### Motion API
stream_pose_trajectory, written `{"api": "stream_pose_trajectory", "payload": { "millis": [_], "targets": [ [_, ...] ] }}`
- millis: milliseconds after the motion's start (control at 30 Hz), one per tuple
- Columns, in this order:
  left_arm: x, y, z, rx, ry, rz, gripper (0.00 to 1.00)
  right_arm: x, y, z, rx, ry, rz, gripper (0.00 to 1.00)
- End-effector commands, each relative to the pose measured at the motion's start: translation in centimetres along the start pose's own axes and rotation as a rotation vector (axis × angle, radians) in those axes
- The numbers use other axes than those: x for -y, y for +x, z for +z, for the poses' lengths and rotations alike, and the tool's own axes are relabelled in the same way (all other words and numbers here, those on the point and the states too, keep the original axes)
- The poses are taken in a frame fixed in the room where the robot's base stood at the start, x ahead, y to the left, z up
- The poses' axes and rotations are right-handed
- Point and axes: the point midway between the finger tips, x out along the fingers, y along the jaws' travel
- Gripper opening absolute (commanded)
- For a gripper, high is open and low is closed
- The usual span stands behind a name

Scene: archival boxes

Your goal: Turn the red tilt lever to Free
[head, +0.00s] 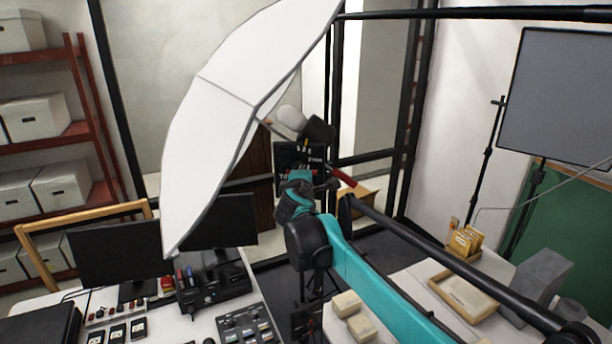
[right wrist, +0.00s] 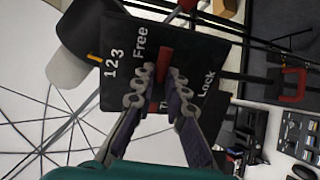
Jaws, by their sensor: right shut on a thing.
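The black panel (right wrist: 122,62) with white lettering fills the middle of the right wrist view. It reads "1 2 3", "Free" and "Lock", plus a word partly hidden by my fingers. The red tilt lever (right wrist: 163,63) stands between the Free and Lock labels. My right gripper (right wrist: 164,78) is shut on it, one finger on each side. The fingers hide part of the lever, and I cannot tell its exact setting. In the head view the panel (head: 290,156) is under the umbrella, with my right gripper (head: 299,172) against it. My left gripper is not in view.
A large white umbrella (head: 215,120) spreads beside the panel. A red-ended handle (head: 342,176) sticks out right of it. Monitors (head: 115,250) and a control box (head: 240,325) stand on the left table. A wooden tray (head: 463,298) and a grey block (head: 540,280) are at right.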

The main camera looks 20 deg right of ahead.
Motion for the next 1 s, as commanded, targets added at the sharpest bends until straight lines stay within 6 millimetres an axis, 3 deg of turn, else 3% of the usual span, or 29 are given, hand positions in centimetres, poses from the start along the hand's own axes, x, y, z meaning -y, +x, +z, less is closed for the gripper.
{"api": "stream_pose_trajectory", "payload": {
  "millis": [67, 100, 167, 567, 1000],
  "targets": [
    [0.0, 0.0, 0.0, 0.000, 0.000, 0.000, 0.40, 0.0, -0.1, -0.3, -0.008, -0.001, 0.001, 0.00],
    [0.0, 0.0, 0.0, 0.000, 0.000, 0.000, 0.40, 0.0, -0.1, -0.3, -0.008, -0.001, 0.001, 0.20],
    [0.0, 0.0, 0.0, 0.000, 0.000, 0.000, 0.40, 0.0, -0.1, -0.3, -0.008, -0.001, 0.002, 0.33],
    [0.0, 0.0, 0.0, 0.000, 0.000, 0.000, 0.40, 0.0, -0.8, -0.2, -0.004, 0.000, 0.000, 0.33],
    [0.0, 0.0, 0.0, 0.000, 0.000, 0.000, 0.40, 0.1, -9.6, -0.5, -0.008, -0.002, 0.001, 0.33]
  ]
}}
